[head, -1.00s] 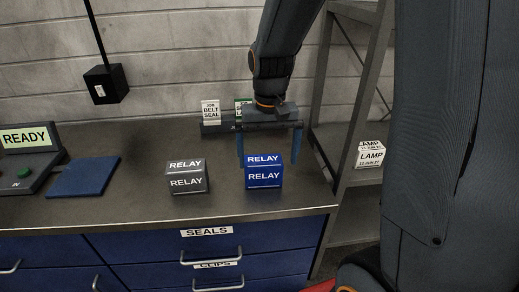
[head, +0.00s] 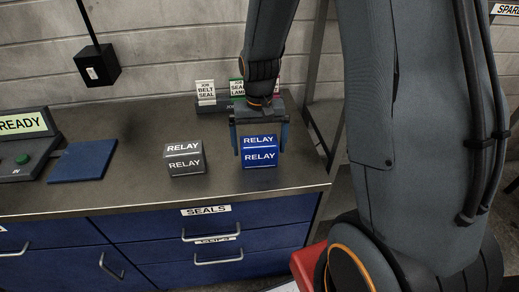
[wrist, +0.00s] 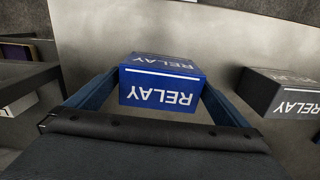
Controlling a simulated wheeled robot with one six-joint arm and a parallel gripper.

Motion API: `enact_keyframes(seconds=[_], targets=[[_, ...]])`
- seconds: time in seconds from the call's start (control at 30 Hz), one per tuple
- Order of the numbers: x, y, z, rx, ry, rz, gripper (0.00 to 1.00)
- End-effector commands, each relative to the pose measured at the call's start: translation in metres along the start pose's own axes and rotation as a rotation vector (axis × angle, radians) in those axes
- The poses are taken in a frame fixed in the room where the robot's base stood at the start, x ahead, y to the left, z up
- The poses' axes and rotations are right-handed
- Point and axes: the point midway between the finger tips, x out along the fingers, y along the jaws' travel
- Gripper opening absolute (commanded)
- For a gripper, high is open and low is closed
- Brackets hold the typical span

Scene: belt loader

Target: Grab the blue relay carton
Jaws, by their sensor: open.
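The blue relay carton (head: 259,152) stands upright on the metal counter (head: 140,190) near its right end, with white RELAY lettering on its top and front. My gripper (head: 260,150) is open, with one finger on each side of the carton in the head view. In the wrist view the blue carton (wrist: 161,83) sits between the two spread fingers, with a visible gap at the left finger; contact at the other finger is hard to tell. A grey relay carton (head: 184,158) stands to its left in the head view, and it also shows at the right in the wrist view (wrist: 282,93).
Job cards (head: 205,92) stand in a holder behind my gripper. A blue pad (head: 82,161) and a control box with a READY screen (head: 22,124) are at the left. Drawers (head: 205,235) are below the counter's front edge. A black box (head: 94,72) hangs at the wall.

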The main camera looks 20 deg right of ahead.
Motion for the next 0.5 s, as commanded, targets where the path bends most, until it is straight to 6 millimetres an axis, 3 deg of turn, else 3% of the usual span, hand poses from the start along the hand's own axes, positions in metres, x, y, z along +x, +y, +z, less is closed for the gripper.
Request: enact_keyframes(seconds=[0.33,0.37,0.5], targets=[[0.0072,-0.0006,0.0002,-0.001,0.000,0.000,1.00],[0.0071,-0.0007,0.0002,-0.001,0.000,0.000,0.98],[0.0070,-0.0007,0.0002,-0.002,0.000,0.000,0.75]])
